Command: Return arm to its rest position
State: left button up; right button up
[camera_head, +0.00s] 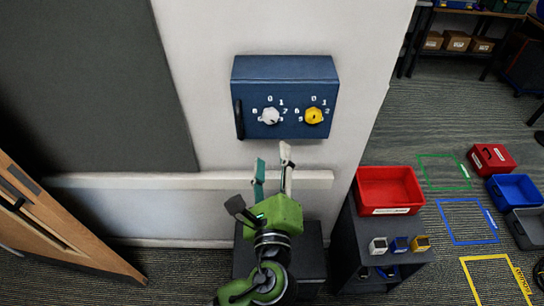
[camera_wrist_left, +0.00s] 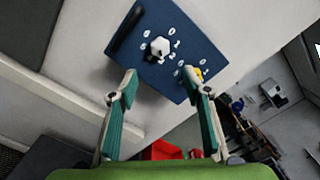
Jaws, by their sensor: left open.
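My left gripper (camera_head: 272,172) is open and empty, with its fingers pointing up, just below the blue wall box in the head view. In the left wrist view its two fingers (camera_wrist_left: 165,88) are spread apart with nothing between them. The blue box (camera_head: 285,72) is fixed to the white wall and has a dark handle on its left side. It carries a white knob (camera_head: 269,116) and a yellow knob (camera_head: 314,115), each ringed by digits. The white knob (camera_wrist_left: 160,46) shows beyond the fingers, apart from them. My right gripper is not in view.
Taped outlines (camera_head: 468,221) and coloured bins (camera_head: 515,188) are on the floor. A pale rail (camera_head: 130,181) crosses the wall behind my gripper. A wooden door (camera_head: 62,225) is at the left.

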pick_arm(q)
jog(key=a+f+n+g+b, duration=0.3)
jog(key=f+g, duration=0.1)
jog(key=f, duration=1.5)
jog(key=a+f+n+g+b, duration=0.2)
jog(key=a+f+g+b, duration=0.1)
jog(key=f, duration=1.5)
jog(key=s+a+f+n+g+b, duration=0.1)
jog(key=s+a+f+n+g, duration=0.25)
jog(key=f, duration=0.85)
jog(key=s+a+f+n+g+b, duration=0.2)
jog(key=s+a+f+n, duration=0.15)
jog(key=s+f, duration=0.5)
jog(key=s+a+f+n+g+b, duration=0.25)
jog(key=s+a+f, duration=0.25)
jog(key=s+f, duration=0.4)
jog(key=s+a+f+n, duration=0.2)
jog(key=s+f+n, duration=0.1)
jog(key=s, duration=0.3)
jog(key=s+a+f+n+g+b, duration=0.1)
jog(key=s+f+n, duration=0.2)
jog(key=s, duration=0.4)
jog(key=s+a+f+n+g+b, duration=0.1)
jog(key=s+a+f+n, duration=0.1)
jog(key=s+f+n, duration=0.2)
jog(key=shift+s+a+f, duration=0.35)
jog(key=shift+s+f, duration=0.05)
jog(key=shift+s, duration=0.75)
